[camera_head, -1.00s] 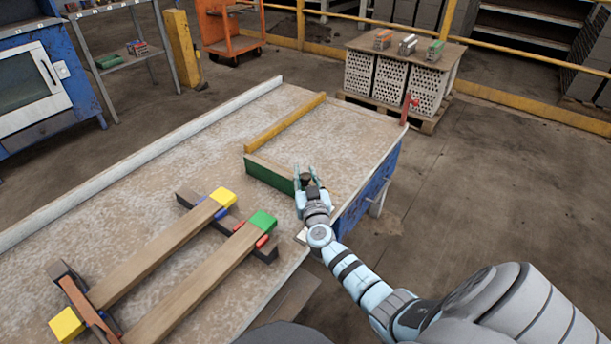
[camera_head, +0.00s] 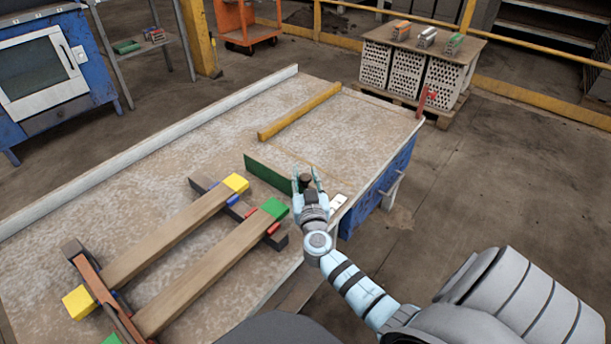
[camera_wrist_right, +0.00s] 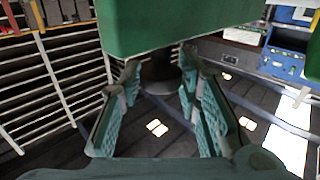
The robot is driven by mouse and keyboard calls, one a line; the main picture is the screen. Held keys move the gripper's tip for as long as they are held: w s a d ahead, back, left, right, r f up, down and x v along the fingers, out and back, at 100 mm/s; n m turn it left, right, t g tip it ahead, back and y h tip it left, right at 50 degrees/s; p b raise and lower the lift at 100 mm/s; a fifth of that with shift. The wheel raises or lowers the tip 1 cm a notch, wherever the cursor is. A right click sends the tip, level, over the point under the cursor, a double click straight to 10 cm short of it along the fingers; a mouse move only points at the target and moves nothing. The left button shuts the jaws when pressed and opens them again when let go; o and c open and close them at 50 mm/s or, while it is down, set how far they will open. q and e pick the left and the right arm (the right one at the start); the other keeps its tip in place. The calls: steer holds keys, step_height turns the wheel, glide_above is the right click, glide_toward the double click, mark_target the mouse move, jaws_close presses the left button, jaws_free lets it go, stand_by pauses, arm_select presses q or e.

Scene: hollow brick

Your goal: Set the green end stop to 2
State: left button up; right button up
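The green end stop (camera_head: 276,172) lies across the table near its right edge, apart from the yellow bar behind it. A dark round knob (camera_head: 305,181) sits at its right end. My right gripper (camera_head: 306,179) is at this knob, with one finger on each side. In the right wrist view, the green block (camera_wrist_right: 175,22) hangs above and the dark knob (camera_wrist_right: 160,76) is between the fingertips of my gripper (camera_wrist_right: 160,80). My left gripper is out of view.
The table (camera_head: 200,150) carries a yellow bar (camera_head: 298,111) and two wooden beams (camera_head: 215,262) with yellow and green ends, left of the gripper. A red fixture (camera_head: 424,100) stands at the far right corner. Hollow bricks (camera_head: 407,72) stand on a pallet beyond. Floor to the right is clear.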

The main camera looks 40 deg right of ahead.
steer(key=shift+o, duration=0.7)
steer(key=shift+s+a, duration=0.2)
steer(key=v, duration=1.1)
steer(key=shift+s, duration=0.25)
